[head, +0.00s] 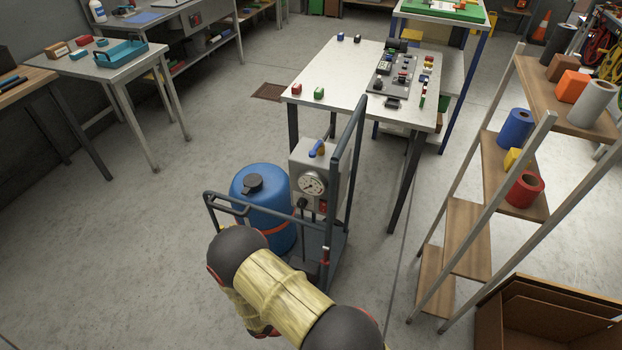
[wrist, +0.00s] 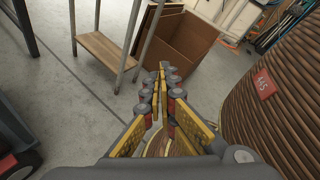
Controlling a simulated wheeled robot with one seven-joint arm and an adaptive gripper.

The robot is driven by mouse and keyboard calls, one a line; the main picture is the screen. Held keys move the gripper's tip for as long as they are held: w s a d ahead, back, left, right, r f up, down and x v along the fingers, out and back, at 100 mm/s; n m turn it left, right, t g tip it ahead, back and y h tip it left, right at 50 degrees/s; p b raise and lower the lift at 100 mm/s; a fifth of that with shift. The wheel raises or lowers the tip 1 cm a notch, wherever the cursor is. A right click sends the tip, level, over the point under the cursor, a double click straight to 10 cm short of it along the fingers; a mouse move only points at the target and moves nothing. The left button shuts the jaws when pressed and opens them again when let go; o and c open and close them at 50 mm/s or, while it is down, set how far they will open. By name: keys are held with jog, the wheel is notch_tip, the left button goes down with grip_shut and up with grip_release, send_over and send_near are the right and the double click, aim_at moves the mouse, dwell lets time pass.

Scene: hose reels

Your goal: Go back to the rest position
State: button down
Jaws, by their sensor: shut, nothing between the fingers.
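My gripper (wrist: 163,70) shows in the wrist view with its yellow and grey fingers together and nothing between them. It points toward the floor near an open brown box (wrist: 185,45). In the head view, my yellow and black arm reaches in from the bottom edge; the gripper itself is hidden there.
A cart with a blue tank (head: 262,190) and a gauge box (head: 318,175) stands just beyond my arm. A wooden shelf (head: 512,170) and the brown box (head: 550,315) are at right. A large ribbed brown drum (wrist: 280,100) is close right of my gripper. Floor at left is clear.

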notch_tip(320, 180, up, 30)
jog(key=s+a+r+m+g+y+p, duration=0.1)
jog(key=s+m+g+y+p, duration=0.2)
jog(key=m+y, duration=1.15)
jog(key=s+d+r+m+t, duration=0.1)
jog(key=d+r+m+t, duration=0.2)
jog(key=r, duration=0.8)
jog(key=s+d+r+m+t, duration=0.2)
jog(key=d+r+m, duration=0.4)
jog(key=r, duration=0.4)
jog(key=shift+d+r+m+t+p, duration=0.2)
jog(key=shift+r+m+t+p, duration=0.25)
jog(key=shift+t, duration=0.45)
jog(key=shift+s+h, duration=0.1)
jog(key=shift+h, duration=0.15)
